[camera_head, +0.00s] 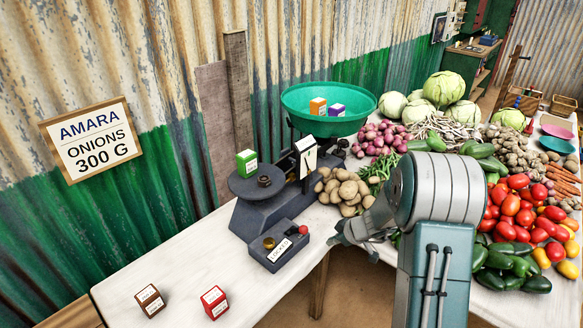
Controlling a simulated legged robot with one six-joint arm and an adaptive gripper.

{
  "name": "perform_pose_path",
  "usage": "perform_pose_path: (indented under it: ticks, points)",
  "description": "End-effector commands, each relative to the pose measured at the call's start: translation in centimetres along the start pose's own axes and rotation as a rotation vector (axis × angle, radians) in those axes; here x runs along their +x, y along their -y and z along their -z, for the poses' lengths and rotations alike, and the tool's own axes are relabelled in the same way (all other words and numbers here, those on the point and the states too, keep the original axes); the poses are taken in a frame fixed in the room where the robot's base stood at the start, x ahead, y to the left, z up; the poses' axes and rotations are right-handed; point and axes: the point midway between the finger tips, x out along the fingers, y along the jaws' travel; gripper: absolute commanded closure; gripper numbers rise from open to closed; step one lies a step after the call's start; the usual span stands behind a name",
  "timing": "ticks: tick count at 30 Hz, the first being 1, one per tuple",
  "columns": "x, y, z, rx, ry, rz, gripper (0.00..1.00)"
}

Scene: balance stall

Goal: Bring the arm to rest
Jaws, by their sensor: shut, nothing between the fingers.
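My gripper (352,236) is at the end of my arm, which rises in front of the table at the centre right. Its fingers point left, close to the potatoes and the front edge of the table. It is shut and holds nothing. My arm hides part of the vegetables behind it and part of the gripper itself.
A balance scale (270,208) stands left of my gripper, with a green box (247,162) on its plate. Its green pan (296,104) holds an orange and a purple box. A box marked LOCKED (281,246) is nearby. Brown (149,301) and red (214,301) boxes sit front left.

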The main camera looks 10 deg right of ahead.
Motion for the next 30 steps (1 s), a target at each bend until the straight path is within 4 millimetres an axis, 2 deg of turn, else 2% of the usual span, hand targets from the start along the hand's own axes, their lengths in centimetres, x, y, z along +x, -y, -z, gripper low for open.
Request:
perform_pose_path:
  ticks: [2,5,10,16,23,30]
  points:
    - [-0.4,0.2,0.5,0.002,-0.001,0.001,1.00]
    - [-2.0,1.2,2.2,0.016,0.000,0.009,1.00]
    - [-6.6,4.8,6.2,0.078,0.023,0.035,1.00]
    - [-11.9,9.6,9.2,0.165,0.074,0.041,1.00]
    - [-17.6,15.2,10.6,0.276,0.144,0.000,1.00]
    - [-23.0,20.5,9.8,0.412,0.201,-0.103,1.00]
